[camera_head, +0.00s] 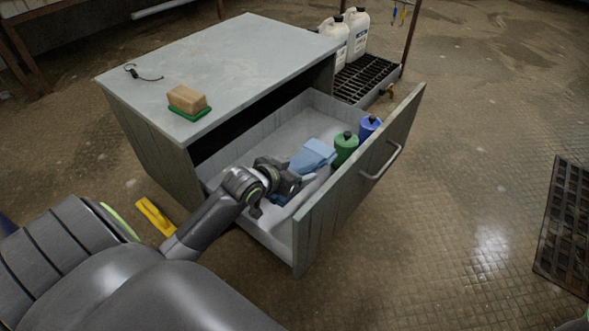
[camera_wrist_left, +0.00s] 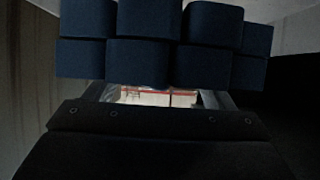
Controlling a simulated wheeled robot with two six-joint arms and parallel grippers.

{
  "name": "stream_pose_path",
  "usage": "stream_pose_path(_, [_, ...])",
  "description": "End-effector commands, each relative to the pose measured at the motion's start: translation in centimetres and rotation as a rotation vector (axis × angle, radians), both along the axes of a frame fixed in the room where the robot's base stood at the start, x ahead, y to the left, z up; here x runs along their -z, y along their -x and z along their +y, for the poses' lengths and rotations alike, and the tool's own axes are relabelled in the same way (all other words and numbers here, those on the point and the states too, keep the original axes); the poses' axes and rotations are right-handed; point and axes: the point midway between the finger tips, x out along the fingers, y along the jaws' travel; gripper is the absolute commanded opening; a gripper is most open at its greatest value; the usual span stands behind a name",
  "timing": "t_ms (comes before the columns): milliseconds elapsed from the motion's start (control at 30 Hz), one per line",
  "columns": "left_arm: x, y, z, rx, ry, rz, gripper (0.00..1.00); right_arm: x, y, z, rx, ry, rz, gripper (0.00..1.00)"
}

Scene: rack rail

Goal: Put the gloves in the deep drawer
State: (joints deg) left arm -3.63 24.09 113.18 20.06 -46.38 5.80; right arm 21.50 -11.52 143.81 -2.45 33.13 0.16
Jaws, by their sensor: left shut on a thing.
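The drawer (camera_head: 262,236) of the grey cabinet is pulled open. The gloves (camera_head: 314,156) look like a light blue stacked pair inside the drawer's outline. My left gripper (camera_head: 284,182) reaches over the drawer's near side and is shut on the gloves. My right gripper is not in view.
A green bottle (camera_head: 345,148) and a blue bottle (camera_head: 368,127) stand along the drawer front (camera_head: 350,195). A pale, long object (camera_head: 312,186) lies near the gripper. A brown block on a green base (camera_head: 187,102) sits on the cabinet top (camera_head: 235,55). White jugs (camera_head: 356,35) stand behind.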

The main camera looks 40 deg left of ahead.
Motion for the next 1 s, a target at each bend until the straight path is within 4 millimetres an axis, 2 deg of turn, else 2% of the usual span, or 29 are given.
stream_pose_path(367, [0.04, -0.02, -0.01, 0.0, -0.001, -0.002, 0.5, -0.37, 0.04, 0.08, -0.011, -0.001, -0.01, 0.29])
stream_pose_path(400, [0.04, -0.02, -0.01, 0.0, -0.001, -0.002, 0.79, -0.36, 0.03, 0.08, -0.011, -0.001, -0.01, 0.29])
stream_pose_path(567, [0.06, -0.02, 0.0, 0.0, -0.001, -0.001, 1.0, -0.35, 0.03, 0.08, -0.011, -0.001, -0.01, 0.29])
stream_pose_path(1000, [0.14, 0.01, 0.01, 0.0, 0.0, 0.001, 1.0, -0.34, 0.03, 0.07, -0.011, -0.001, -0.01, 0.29])
